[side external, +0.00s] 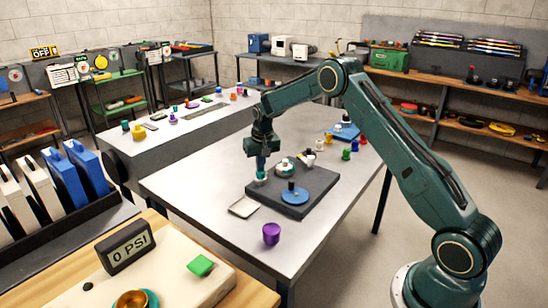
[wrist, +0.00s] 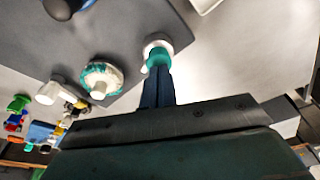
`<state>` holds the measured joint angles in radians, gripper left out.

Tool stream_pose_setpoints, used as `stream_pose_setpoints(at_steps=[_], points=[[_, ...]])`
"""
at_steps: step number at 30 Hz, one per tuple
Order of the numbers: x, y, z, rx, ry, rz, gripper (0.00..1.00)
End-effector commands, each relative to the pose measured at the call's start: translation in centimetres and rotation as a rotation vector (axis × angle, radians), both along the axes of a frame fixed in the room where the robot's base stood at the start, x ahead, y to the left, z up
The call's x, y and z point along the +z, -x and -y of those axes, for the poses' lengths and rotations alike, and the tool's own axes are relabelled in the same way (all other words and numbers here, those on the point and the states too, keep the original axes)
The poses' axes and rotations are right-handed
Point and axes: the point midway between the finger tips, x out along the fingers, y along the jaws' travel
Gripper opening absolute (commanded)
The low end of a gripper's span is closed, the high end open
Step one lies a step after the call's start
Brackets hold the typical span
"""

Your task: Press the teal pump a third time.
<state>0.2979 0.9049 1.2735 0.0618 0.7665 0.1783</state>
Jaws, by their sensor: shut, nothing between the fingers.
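The teal pump (side external: 261,178) stands at the back left edge of a dark board (side external: 275,207) on the grey table. In the wrist view the teal pump (wrist: 158,54) shows a teal top, a small white spout and a pale collar. My gripper (side external: 262,166) points down right over the pump, its fingers closed together. In the wrist view the blue fingers of my gripper (wrist: 157,74) end at the pump's teal top and overlap its edge. I cannot tell whether they press it down or only touch it.
A white-and-teal round piece (side external: 284,168) and a blue disc with a black knob (side external: 291,194) sit on the same board. A pale tray (side external: 244,207) and a purple cup (side external: 271,234) are in front. Several small coloured pieces stand behind at the right.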

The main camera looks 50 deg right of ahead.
Motion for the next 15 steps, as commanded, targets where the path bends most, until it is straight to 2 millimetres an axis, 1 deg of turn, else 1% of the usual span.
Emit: stream_pose_setpoints(at_steps=[6,15], points=[[-0.79,0.06,-0.02,0.000,-0.001,-0.003,0.00],[-0.59,0.04,-0.01,0.000,-0.001,-0.002,0.00]])
